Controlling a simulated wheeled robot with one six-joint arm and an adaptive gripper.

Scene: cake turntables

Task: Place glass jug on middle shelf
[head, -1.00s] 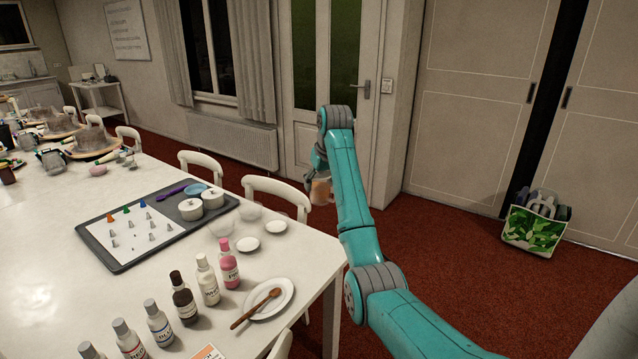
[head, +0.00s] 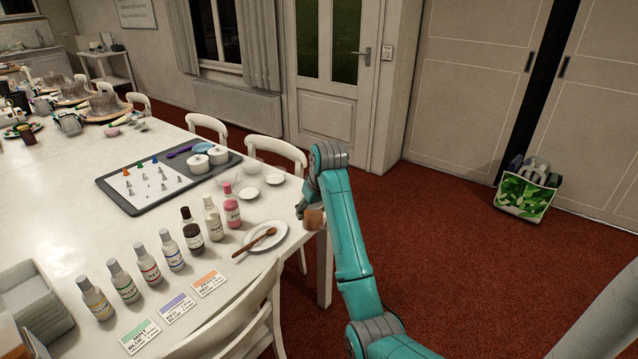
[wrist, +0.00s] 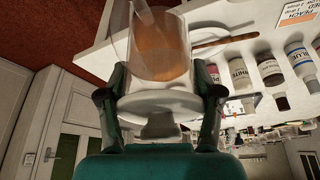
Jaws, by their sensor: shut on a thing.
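My gripper (wrist: 162,88) is shut on the glass jug (wrist: 128,38), a clear vessel with peach-orange contents, in the wrist view. The two fingers hold it from opposite sides. In the head view the orange contents of the jug show small below my gripper (head: 306,207), at the right edge of the white table, near the saucer with the spoon. Whether the jug touches the table cannot be told. No middle shelf can be made out clearly in either view.
The long white table (head: 60,190) carries bottles, colour cards, a dark tray (head: 120,195) and a plate with a wooden spoon (head: 258,240). White chairs (head: 278,150) line it. A small white stand (head: 118,75) is far back left.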

